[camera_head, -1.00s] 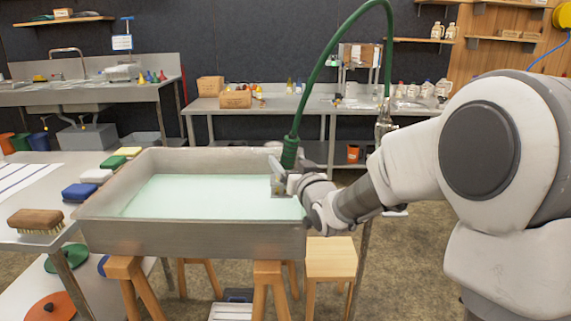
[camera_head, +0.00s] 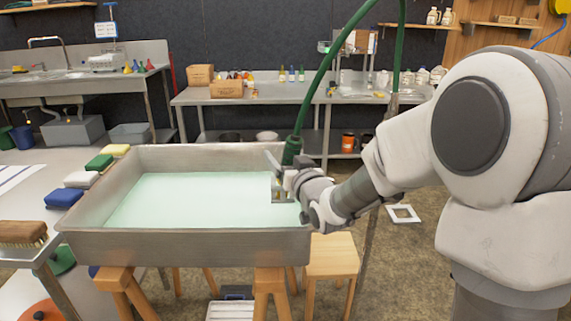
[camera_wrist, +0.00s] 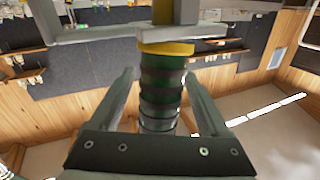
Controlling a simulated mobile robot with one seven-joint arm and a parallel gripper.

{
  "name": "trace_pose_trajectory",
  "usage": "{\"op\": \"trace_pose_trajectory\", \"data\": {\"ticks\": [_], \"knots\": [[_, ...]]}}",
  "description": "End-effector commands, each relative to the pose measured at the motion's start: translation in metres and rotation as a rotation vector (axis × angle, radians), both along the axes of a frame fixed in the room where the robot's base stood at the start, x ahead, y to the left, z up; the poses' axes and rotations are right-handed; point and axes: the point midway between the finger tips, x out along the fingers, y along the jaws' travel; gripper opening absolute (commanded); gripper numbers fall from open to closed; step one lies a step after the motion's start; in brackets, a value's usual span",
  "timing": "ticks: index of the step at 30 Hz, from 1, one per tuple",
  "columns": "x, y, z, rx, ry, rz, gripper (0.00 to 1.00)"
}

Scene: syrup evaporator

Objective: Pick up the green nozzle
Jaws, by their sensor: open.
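The green nozzle (camera_head: 292,150) hangs at the end of a green hose (camera_head: 322,80) over the right end of the metal pan. My gripper (camera_head: 277,180) is at the nozzle's lower end, above the pan's right rim. In the wrist view, the nozzle (camera_wrist: 162,95) shows as a dark green ribbed cylinder with a yellow ring, between the two open fingers of my gripper (camera_wrist: 158,78). Part of the nozzle is hidden behind my gripper in the head view.
The metal pan (camera_head: 190,244) holds pale green liquid and stands on wooden trestles. A wooden stool (camera_head: 332,257) stands below its right end. A side table at left bears a brush (camera_head: 22,233) and several coloured sponges. Benches line the back wall.

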Motion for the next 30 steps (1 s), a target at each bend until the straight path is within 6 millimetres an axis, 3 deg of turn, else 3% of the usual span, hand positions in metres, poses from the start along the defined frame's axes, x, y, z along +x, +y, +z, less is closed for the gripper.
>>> {"op": "trace_pose_trajectory", "data": {"ticks": [5, 18, 30], "knots": [[0.0, -0.0002, -0.0002, 0.0, 0.0, 0.0, 0.79], [0.0002, -0.0002, 0.0, 0.0, 0.0, -0.001, 0.02], [0.0006, 0.0, 0.0025, 0.0, -0.003, 0.0, 0.0]]}}
